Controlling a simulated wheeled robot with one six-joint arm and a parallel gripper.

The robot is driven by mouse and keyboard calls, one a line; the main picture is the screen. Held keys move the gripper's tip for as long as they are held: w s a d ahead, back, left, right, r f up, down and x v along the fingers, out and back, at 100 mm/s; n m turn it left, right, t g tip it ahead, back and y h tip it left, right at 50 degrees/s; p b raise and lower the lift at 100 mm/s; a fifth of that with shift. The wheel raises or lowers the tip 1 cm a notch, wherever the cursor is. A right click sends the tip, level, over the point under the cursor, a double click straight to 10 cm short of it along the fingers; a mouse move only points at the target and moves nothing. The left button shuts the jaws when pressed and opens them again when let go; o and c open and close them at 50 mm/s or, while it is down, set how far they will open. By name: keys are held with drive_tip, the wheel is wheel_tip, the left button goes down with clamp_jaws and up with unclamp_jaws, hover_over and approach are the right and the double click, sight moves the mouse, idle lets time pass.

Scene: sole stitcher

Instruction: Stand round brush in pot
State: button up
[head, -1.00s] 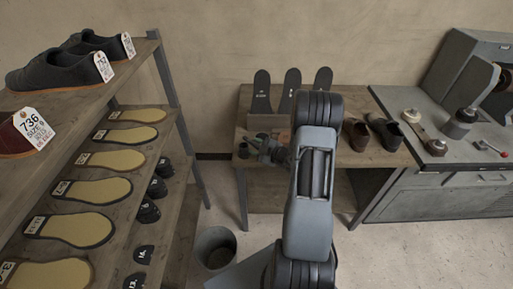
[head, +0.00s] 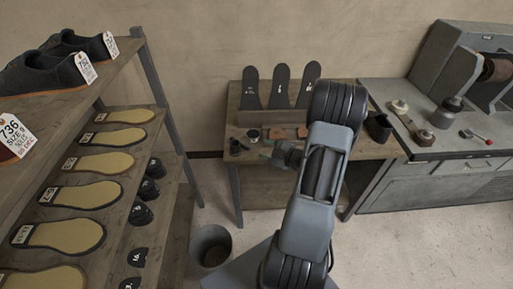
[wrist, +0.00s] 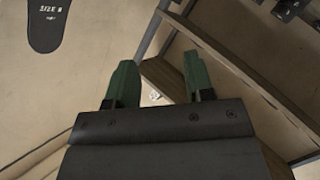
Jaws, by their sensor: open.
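In the head view my gripper (head: 274,151) is open and empty beside the front of the workbench's small tools. Its green fingers stand apart in the wrist view (wrist: 160,85), with nothing between them. A small dark object (head: 236,147) lies at the bench's left end; it may be the round brush, but it is too small to tell. A small round container (head: 253,134) with a dark inside stands beside it. A dark cup-like thing (head: 378,127) stands at the bench's right end, partly behind my arm. I cannot tell which of these is the pot.
The workbench (head: 237,112) carries upright dark soles (head: 279,86) at the back and brown blocks (head: 277,133) in the middle. A shelf of soles (head: 85,192) and shoes stands left. A grey bin (head: 211,246) stands on the floor. A grey machine (head: 440,175) stands right.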

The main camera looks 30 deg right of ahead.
drive_tip(key=w+a+r+m+g+h, duration=0.1)
drive_tip(key=a+r+m+g+h, duration=0.1)
drive_tip(key=r+m+h, duration=0.3)
drive_tip(key=w+a+r+m+g+h, duration=0.1)
drive_tip(key=a+r+m+g+h, duration=0.15)
drive_tip(key=r+h, duration=0.35)
drive_tip(key=s+a+r+m+g+y, duration=0.4)
drive_tip(key=s+a+m+g, duration=0.1)
drive_tip(key=s+a, duration=1)
drive_tip(key=shift+r+g+y, duration=0.15)
drive_tip(key=shift+g+y, duration=0.25)
drive_tip(key=shift+g, duration=0.15)
